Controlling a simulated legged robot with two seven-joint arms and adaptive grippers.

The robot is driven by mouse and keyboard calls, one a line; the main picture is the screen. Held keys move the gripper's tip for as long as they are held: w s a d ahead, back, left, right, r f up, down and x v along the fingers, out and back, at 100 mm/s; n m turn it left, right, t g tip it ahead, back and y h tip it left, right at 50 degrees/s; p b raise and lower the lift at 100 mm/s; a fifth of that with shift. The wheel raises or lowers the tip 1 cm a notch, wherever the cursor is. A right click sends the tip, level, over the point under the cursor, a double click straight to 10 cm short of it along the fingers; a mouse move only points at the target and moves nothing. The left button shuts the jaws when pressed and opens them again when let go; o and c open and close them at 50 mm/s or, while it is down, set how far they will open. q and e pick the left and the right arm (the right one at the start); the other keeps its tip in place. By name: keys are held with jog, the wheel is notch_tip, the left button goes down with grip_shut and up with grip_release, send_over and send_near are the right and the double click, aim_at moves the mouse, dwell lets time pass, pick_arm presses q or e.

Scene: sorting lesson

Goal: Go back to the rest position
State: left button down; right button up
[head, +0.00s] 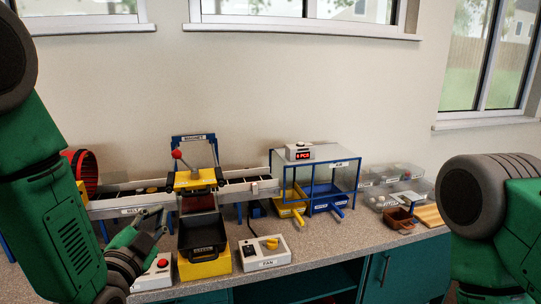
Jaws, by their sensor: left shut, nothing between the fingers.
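My left gripper (158,218) is at the lower left, in front of the conveyor belt and left of the black tray. Its dark fingers are shut with nothing between them. It hangs above the counter near a white control box with a red button (162,263), which it partly hides. My green left arm comes in along the left edge. Part of my right arm shows at the right edge, but its gripper is not in view.
A conveyor (122,206) runs along the counter under a blue-framed magnet station. A black tray (203,238) sits on a yellow block. A fan control box (264,251), a clear-walled air box (335,172), lidded bins (404,198) and a brown container (398,220) stand to the right.

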pick_arm(q)
jog(key=s+a+f+n+g, duration=0.1)
jog(key=s+f+n+g, duration=0.2)
jog(key=f, duration=0.5)
jog(key=s+f+n+g+y, duration=0.1)
jog(key=s+f+g, duration=0.2)
jog(key=s+f, duration=0.4)
jog(key=s+a+f+n+g, duration=0.1)
jog(key=s+f+g, duration=0.25)
jog(key=f, duration=0.55)
jog(key=s+a+f+n+g, duration=0.1)
jog(key=s+f+g, duration=0.3)
jog(key=s, duration=0.7)
jog(key=s+a+f+n+g+y, duration=0.1)
jog(key=s+f+n+g, duration=0.3)
jog(key=s, duration=0.7)
notch_tip(320, 180, down, 2)
jog(key=shift+a+n+g, duration=0.3)
jog(key=shift+g, duration=0.25)
